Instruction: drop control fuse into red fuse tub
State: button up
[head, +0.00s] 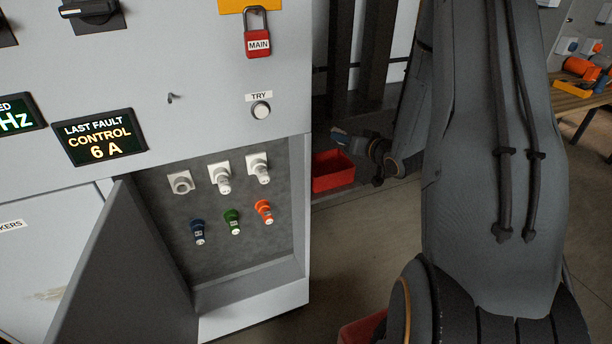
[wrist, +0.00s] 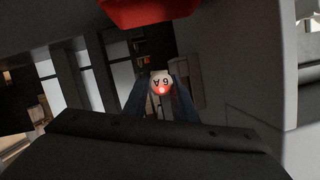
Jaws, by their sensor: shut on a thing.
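My gripper (head: 345,137) is in the gap right of the cabinet, near the red fuse tub (head: 332,171). In the wrist view my gripper (wrist: 160,92) is shut on the control fuse (wrist: 161,83), a pale cap marked "6 A" with a glowing red centre. The fuse is hard to make out in the head view. The red tub (wrist: 150,11) shows at the top edge of the wrist view, apart from the fuse. In the head view the gripper is just above the tub's back edge; whether it is over the opening I cannot tell.
The cabinet's fuse recess (head: 225,240) stands open, its door (head: 120,270) swung left. The upper left socket (head: 181,182) looks empty; other fuses sit beside and below it. Another red object (head: 360,330) is partly hidden by my arm. A bench (head: 580,95) stands at right.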

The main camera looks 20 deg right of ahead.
jog(key=shift+a+f, duration=0.1)
jog(key=shift+f, duration=0.25)
notch_tip(320, 180, down, 5)
jog(key=b, duration=0.4)
jog(key=shift+f, duration=0.1)
jog(key=o, duration=1.1)
jog(key=b+v, duration=0.1)
jog(key=v, duration=0.6)
jog(key=shift+s+b, duration=0.3)
